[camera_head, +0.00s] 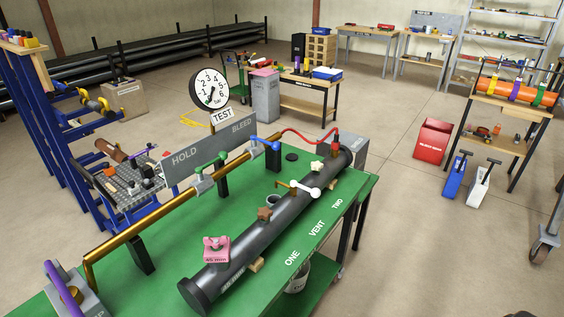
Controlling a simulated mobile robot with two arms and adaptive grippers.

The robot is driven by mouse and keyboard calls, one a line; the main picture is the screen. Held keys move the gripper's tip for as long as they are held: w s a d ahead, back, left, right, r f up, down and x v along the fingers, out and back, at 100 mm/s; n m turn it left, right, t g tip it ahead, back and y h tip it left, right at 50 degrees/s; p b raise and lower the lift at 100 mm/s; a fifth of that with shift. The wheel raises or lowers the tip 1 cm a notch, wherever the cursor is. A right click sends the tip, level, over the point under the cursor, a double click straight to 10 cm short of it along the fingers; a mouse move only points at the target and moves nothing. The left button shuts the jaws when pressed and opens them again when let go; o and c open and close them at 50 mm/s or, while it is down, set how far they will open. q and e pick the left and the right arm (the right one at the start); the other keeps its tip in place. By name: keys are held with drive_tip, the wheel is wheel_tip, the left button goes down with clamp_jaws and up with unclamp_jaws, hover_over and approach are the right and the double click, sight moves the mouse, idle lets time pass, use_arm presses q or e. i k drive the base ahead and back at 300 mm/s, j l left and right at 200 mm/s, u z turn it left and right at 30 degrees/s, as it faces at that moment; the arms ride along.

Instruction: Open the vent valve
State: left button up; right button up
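A dark grey pipe (255,245) with end caps lies along the green table (335,240), beside the printed words ONE, VENT and TWO. A small valve with a white lever handle (305,190) sits on the pipe, level with the word VENT (317,228). The lever points roughly across the pipe; I cannot tell whether the valve is open or shut. A round gauge (209,88) marked TEST stands behind, its needle pointing to the lower left.
A brass pipe (150,230) runs behind, with a green lever (211,163) near HOLD and a blue lever (262,144) near BLEED.

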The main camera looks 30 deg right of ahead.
sight(315, 193)
drive_tip(key=z, duration=1.1)
